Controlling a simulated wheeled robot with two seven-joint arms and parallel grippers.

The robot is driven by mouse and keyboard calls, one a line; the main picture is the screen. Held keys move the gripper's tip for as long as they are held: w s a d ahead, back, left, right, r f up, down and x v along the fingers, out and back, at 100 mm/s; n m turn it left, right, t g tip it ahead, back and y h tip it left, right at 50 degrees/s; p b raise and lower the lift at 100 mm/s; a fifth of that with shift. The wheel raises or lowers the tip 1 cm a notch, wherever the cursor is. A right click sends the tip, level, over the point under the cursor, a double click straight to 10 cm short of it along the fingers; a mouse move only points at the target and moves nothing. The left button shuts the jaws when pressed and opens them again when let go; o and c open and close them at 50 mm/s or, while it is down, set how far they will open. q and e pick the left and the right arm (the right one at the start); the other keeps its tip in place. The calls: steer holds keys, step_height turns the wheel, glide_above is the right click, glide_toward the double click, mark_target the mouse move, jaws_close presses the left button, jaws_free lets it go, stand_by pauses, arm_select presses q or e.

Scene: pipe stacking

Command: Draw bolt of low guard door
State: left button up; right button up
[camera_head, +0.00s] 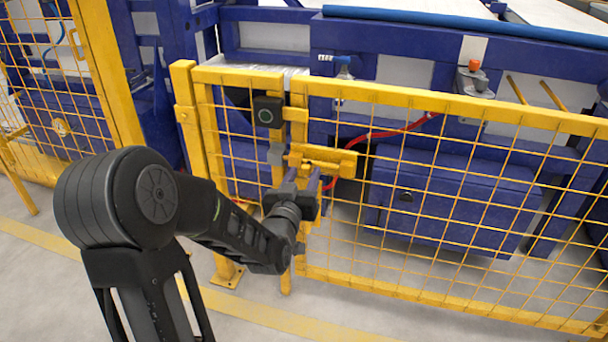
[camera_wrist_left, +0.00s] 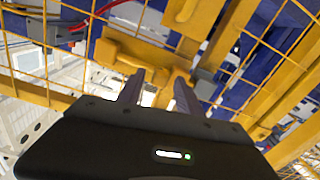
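The low guard door (camera_head: 440,200) is a yellow frame with wire mesh. Its yellow bolt assembly (camera_head: 322,159) sits at the door's upper left, beside the post, and fills the upper middle of the left wrist view (camera_wrist_left: 140,55). My left gripper (camera_head: 302,182) is just below and in front of the bolt, partly hidden by its own wrist. In the left wrist view its two fingers (camera_wrist_left: 160,92) stand apart and point at the bolt, with yellow metal showing between and beyond them. Whether they touch it I cannot tell. My right gripper is not in view.
Blue machinery (camera_head: 450,195) and a red hose (camera_head: 385,133) lie behind the mesh. A taller yellow mesh fence (camera_head: 108,70) stands at left. Floor in front is clear.

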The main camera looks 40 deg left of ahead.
arm_select(q)
jaws_close()
stand_by(1.2)
